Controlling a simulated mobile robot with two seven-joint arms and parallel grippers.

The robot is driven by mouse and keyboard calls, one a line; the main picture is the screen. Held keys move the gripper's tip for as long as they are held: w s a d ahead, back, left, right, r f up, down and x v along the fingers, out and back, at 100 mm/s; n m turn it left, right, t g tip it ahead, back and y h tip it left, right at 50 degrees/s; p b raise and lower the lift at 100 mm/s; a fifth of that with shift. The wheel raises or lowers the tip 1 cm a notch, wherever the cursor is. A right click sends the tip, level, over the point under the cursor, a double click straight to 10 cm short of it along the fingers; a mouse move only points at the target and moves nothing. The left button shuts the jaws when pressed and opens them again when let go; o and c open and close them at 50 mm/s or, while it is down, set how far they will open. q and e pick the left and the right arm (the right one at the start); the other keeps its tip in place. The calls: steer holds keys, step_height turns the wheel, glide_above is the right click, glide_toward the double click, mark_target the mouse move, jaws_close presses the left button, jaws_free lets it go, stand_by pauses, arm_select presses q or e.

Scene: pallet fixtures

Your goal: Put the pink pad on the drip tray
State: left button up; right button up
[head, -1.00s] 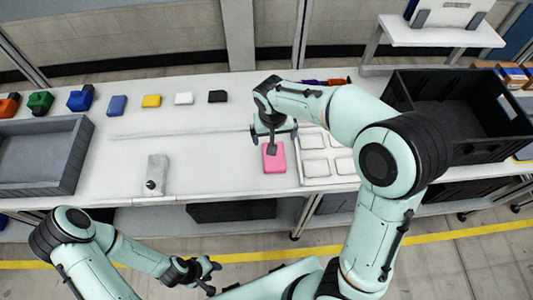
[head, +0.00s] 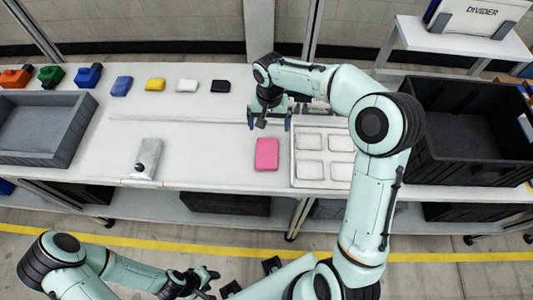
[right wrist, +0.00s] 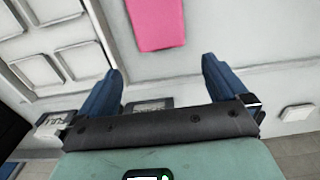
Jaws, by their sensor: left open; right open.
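The pink pad (head: 267,153) lies flat on the white table, just left of a white tray with several square sections (head: 293,172). That tray may be the drip tray; I cannot tell for sure. My right gripper (head: 269,124) is open and empty, over the table beyond the pad's far edge. In the right wrist view, the pad (right wrist: 157,22) shows beyond the open fingers (right wrist: 162,72), apart from them. The sectioned tray shows at upper left there. My left gripper (head: 209,283) is open and empty, in front of the table, low in the head view.
A grey bin (head: 78,135) stands left, a black crate (head: 470,173) right. A grey block with a black knob (head: 147,158) stands between bin and pink pad.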

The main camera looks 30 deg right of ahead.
mark_target(268, 140)
steer(key=shift+f, duration=0.9)
steer(key=shift+s+a+f, duration=0.15)
steer(key=shift+a+f, duration=0.05)
steer(key=shift+f, duration=1.15)
steer(key=shift+s+a+f, duration=0.15)
steer(key=shift+f, duration=1.2)
steer(key=c, duration=1.1)
steer(key=shift+r, duration=0.15)
